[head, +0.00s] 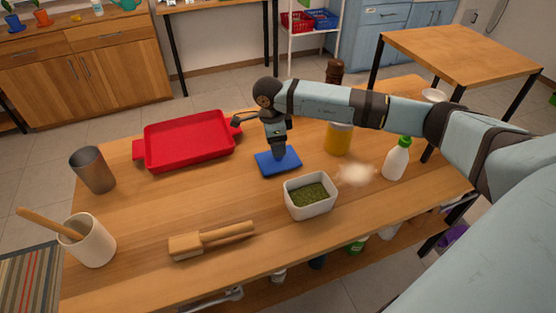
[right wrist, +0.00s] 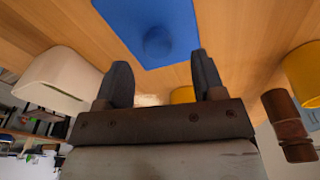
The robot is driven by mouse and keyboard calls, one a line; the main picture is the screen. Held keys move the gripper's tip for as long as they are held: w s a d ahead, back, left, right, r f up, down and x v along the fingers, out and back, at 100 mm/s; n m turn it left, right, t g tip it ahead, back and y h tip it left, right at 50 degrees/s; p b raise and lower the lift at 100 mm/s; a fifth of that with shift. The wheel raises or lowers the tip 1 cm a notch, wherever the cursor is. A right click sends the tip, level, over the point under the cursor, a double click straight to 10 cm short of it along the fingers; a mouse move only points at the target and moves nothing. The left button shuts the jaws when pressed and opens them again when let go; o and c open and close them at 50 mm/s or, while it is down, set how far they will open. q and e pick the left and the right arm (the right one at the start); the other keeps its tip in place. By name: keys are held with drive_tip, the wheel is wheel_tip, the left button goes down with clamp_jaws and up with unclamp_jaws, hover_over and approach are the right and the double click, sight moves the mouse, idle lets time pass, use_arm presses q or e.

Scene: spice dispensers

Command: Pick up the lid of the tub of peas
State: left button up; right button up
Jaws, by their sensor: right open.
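The white tub of peas (head: 309,205) stands open on the wooden table, with green contents showing. Its blue lid (head: 265,167) lies flat on the table just behind and to the left of it. My right gripper (head: 279,154) points down over the lid, and its lower end covers the lid's middle. In the right wrist view the lid (right wrist: 135,15) has a round blue knob (right wrist: 157,42). The right gripper's fingers (right wrist: 160,62) are apart, with the knob ahead of the gap between them. I cannot tell whether they touch it. My left gripper is not in view.
A red tray (head: 188,141) lies left of the lid. A yellow container (head: 338,139) and a white bottle with a green cap (head: 397,160) stand to the right. Bare table separates the tray and the mallet.

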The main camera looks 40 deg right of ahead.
drive_tip(key=f, duration=0.4)
drive_tip(key=shift+s+d+f, duration=0.1)
drive_tip(key=shift+s+f, duration=0.05)
drive_tip(key=shift+s, duration=0.05)
drive_tip(key=c, duration=1)
drive_tip(key=shift+r, duration=0.2)
